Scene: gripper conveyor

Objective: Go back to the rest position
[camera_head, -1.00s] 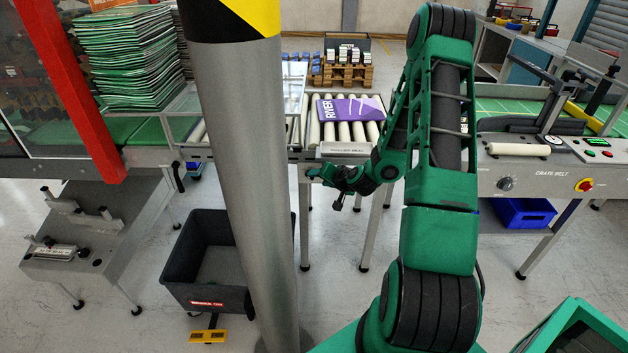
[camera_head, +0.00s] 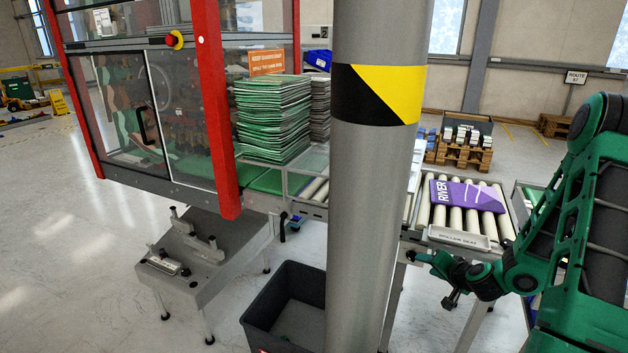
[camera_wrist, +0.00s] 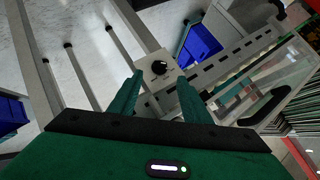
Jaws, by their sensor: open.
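My gripper (camera_head: 430,263) is at the lower right in the head view, just in front of the roller conveyor and below its front edge. The wrist view shows its two green fingers (camera_wrist: 155,98) apart with nothing between them. Behind them in that view is a grey panel with a black knob (camera_wrist: 159,67). My green arm is folded along the right edge of the head view.
A purple bundle marked RIVER (camera_head: 466,195) lies on the rollers (camera_head: 440,216). A grey column (camera_head: 372,220) stands in front. A dark bin (camera_head: 262,325) sits on the floor. Stacked green sheets (camera_head: 270,120) stand by the red-framed machine.

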